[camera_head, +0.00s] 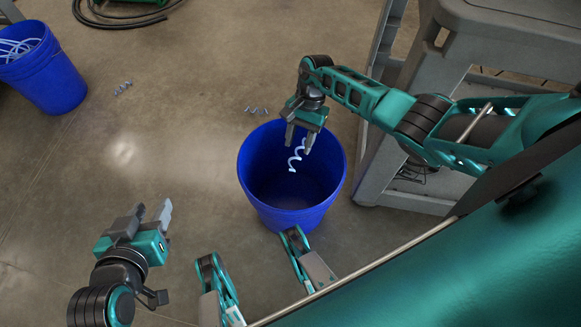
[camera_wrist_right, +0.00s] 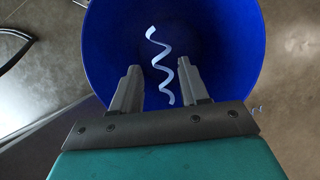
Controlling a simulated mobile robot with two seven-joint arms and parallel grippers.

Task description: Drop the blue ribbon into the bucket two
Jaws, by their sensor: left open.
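A blue bucket (camera_head: 250,190) stands on the floor in the middle of the head view, and its inside fills much of the right wrist view (camera_wrist_right: 225,40). My right gripper (camera_head: 299,138) is over this bucket, pointing down, with its fingers apart (camera_wrist_right: 158,75). A pale blue spiral ribbon (camera_head: 297,155) shows just below the fingertips, against the bucket's inside. In the wrist view the ribbon (camera_wrist_right: 163,62) lies in line with the gap and seems to touch neither finger. I cannot tell whether it is in the air or resting. My left gripper (camera_head: 152,213) is open and empty at lower left.
A second blue bucket (camera_head: 50,85) holding pale ribbons stands at upper left. Small spiral pieces lie on the floor behind the middle bucket (camera_head: 256,110) and near the left bucket (camera_head: 123,88). A grey cart (camera_head: 400,170) stands close on the right.

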